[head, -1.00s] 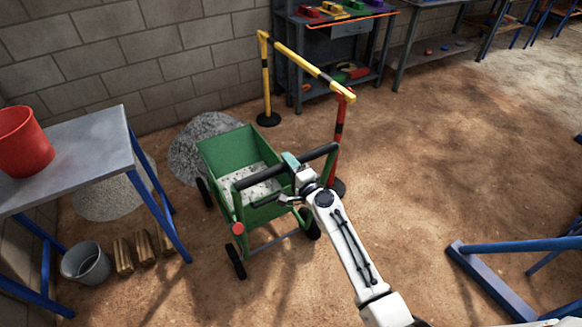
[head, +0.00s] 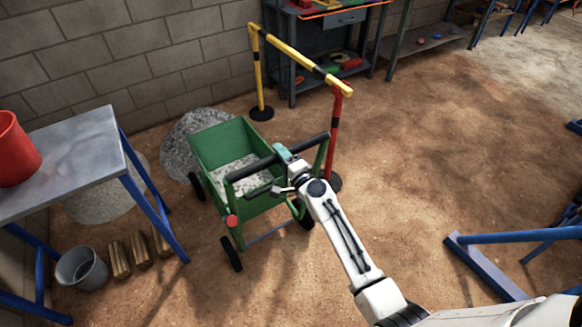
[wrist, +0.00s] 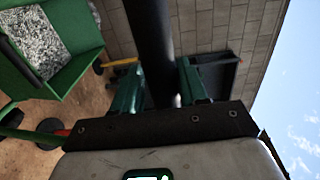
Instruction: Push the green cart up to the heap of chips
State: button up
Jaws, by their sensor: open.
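The green cart (head: 237,142) stands upright on the dirt floor left of centre in the head view, with pale chips (head: 236,176) in its tray. A grey heap (head: 188,147) lies just behind the cart's far left side, partly hidden by it. Whether they touch I cannot tell. A second, paler heap (head: 104,204) lies partly under the table. My gripper (head: 281,160) is at the cart's black handle bar (head: 250,169). In the wrist view the bar (wrist: 151,45) runs between the two teal fingers of my open gripper (wrist: 160,88).
A metal table (head: 60,160) with a red bucket (head: 15,152) stands left of the cart. A grey bucket (head: 82,268) and wooden blocks (head: 119,260) lie on the floor. A yellow-black barrier (head: 297,58) with a red post (head: 336,130) stands close right. Open floor lies further right.

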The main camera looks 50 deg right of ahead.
jog(key=o, duration=0.4)
jog(key=shift+f, duration=0.1)
jog(key=v, duration=1.2)
jog(key=shift+r+b, duration=0.25)
jog(key=shift+b, duration=0.1)
